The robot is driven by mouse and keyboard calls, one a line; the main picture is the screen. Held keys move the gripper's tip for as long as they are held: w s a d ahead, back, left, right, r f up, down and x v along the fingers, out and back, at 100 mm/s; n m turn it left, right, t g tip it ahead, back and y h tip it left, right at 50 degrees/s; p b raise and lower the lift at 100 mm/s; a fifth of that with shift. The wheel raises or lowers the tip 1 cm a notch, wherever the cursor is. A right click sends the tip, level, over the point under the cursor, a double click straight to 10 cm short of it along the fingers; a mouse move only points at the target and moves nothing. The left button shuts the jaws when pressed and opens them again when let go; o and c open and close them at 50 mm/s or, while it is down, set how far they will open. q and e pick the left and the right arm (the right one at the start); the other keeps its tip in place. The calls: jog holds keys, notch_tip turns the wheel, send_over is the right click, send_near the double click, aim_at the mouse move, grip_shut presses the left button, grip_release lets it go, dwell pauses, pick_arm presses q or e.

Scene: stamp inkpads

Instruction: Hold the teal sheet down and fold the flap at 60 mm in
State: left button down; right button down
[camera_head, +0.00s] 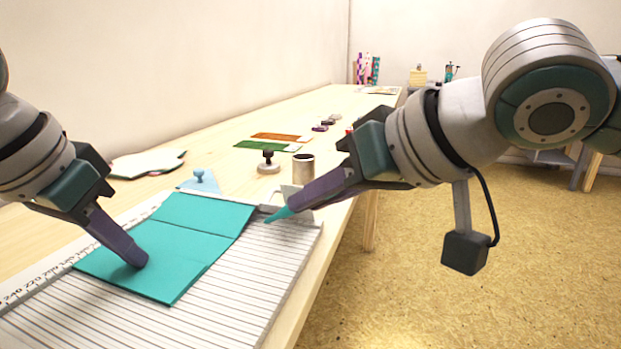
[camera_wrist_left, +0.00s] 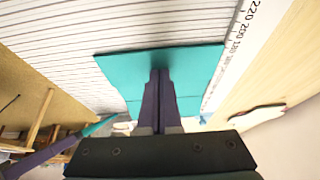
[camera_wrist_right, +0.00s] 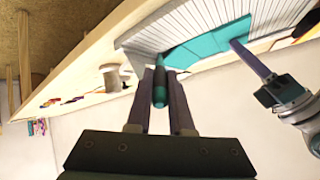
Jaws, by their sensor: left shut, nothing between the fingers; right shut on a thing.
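The teal sheet (camera_head: 180,245) lies on the grooved white scoring board (camera_head: 250,285), with crease lines across it; its far section (camera_head: 205,213) looks slightly angled to the rest. It also shows in the left wrist view (camera_wrist_left: 195,70). My left gripper (camera_head: 138,262) is shut and empty, its fingertips on or just above the near part of the sheet. My right gripper (camera_head: 296,205) is shut on a teal pointed tool (camera_head: 278,215), which also shows in the right wrist view (camera_wrist_right: 160,90). The tool's tip is right of the sheet, near the board's far right corner, apart from the sheet.
A number scale (camera_head: 35,283) runs along the board's left edge. Beyond the board are a blue-knobbed piece (camera_head: 199,176), a dark-handled stamp (camera_head: 268,163) and a round cup (camera_head: 303,167). Green (camera_head: 262,146) and orange (camera_head: 280,137) pads lie farther back. The table's right edge is close to the board.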

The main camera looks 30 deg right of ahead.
jog(key=shift+f, duration=0.55)
jog(key=shift+w+a, duration=1.9)
jog(key=shift+a, duration=0.05)
jog(key=shift+r, duration=0.1)
jog(key=shift+r, duration=0.25)
jog(key=shift+s+a+r, duration=0.15)
jog(key=shift+r, duration=0.2)
jog(key=shift+s+r, duration=0.1)
dwell(0.4)
